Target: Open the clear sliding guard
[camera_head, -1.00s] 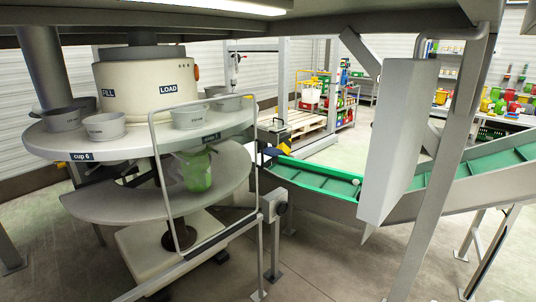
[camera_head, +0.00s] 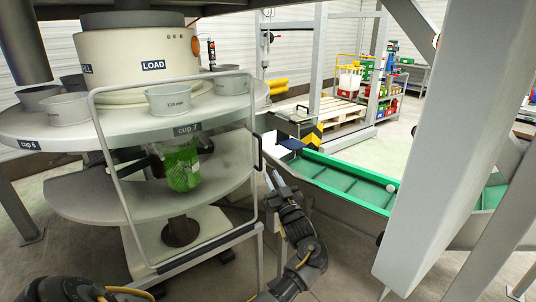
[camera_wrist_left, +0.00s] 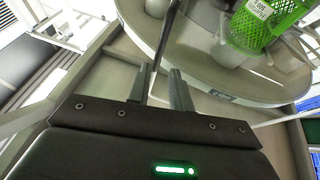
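The clear guard (camera_head: 174,75) shows as a thin pale metal frame with see-through panels in front of the round turntable machine. Its dark upright handle (camera_head: 258,153) is on the right edge of the frame. My left gripper (camera_head: 273,179) is just right of and below the handle, fingers pointing up, apart and empty. In the left wrist view the fingers (camera_wrist_left: 159,88) are spread, and a thin bar runs up between or beyond them; I cannot tell whether it touches. My right gripper is not in view.
Cups stand on the upper turntable (camera_head: 112,125), and a green mesh bag (camera_head: 181,166) hangs below it. A green conveyor (camera_head: 340,182) is right of my gripper.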

